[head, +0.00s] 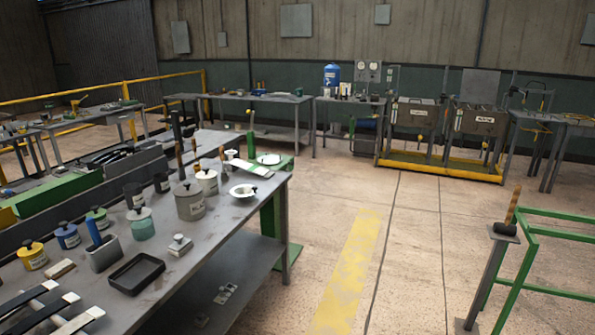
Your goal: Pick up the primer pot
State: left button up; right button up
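Several labelled pots stand on the grey workbench (215,225) at the left of the head view. The labels are too small to read, so I cannot tell which is the primer pot. There is a yellow pot (33,257), a blue pot (67,238), a green pot (98,219), a teal pot (141,227), a large grey pot (190,206) and a whitish pot (207,184). Dark pots (133,196) stand behind them. Neither of my grippers is in view.
A black tray (136,274), a grey holder (104,256), a small metal block (180,246) and a white bowl (243,193) share the bench. Flat bars (42,309) lie at its near left. Open floor lies right of the bench; a green frame (525,262) stands at far right.

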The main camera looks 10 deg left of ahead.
aim_at(133, 192)
jog(key=i, duration=1.7)
